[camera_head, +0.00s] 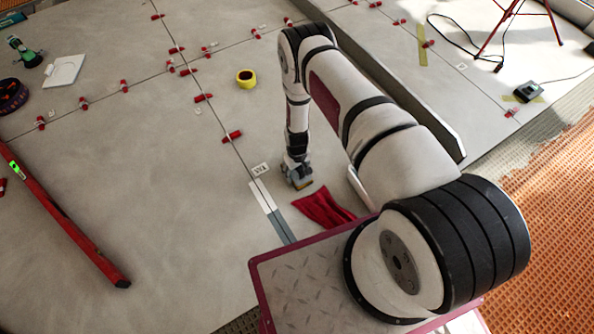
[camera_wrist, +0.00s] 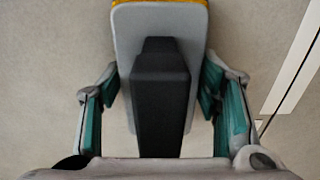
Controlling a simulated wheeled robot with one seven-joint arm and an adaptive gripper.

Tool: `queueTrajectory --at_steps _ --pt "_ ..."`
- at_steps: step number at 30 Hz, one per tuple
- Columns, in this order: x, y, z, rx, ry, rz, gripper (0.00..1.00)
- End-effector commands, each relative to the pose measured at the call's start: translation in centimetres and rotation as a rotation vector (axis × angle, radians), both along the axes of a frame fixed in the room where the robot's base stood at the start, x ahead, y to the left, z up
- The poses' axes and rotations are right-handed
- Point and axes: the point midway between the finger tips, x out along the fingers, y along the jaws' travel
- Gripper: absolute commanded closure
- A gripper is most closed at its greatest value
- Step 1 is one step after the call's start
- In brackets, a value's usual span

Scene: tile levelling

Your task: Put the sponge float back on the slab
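The sponge float (camera_wrist: 121,45) shows from above in the wrist view, with a grey backing plate, a black handle and a yellow-orange sponge edge at the top. My gripper (camera_wrist: 159,90) has its teal-padded fingers spread on both sides of the handle, with a visible gap on each side. In the head view my gripper (camera_head: 298,174) is low over the slab (camera_head: 170,220), with a bit of the float (camera_head: 304,185) showing beneath it. The float appears to lie on the slab, though its underside is hidden.
A red cloth (camera_head: 320,208) lies just right of my gripper. A small white card (camera_head: 260,168) is to its left. A long red level (camera_head: 65,222) lies left. Slab between is clear.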

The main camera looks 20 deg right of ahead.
Motion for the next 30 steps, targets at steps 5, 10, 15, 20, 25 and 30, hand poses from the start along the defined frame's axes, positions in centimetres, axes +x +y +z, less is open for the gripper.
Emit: queueTrajectory --at_steps 5,10,15,20,25,30 --pt "0.0 0.0 0.0 0.000 0.000 0.000 0.22" --pt "0.0 0.0 0.0 0.000 0.000 0.000 0.22" --pt "0.0 0.0 0.7 0.000 0.000 0.000 0.22" --pt "0.1 0.0 3.3 0.000 -0.001 0.000 0.22" --pt "0.0 0.0 7.0 0.000 0.000 -0.001 0.22" --pt "0.0 0.0 10.0 0.000 0.000 -0.001 0.22"
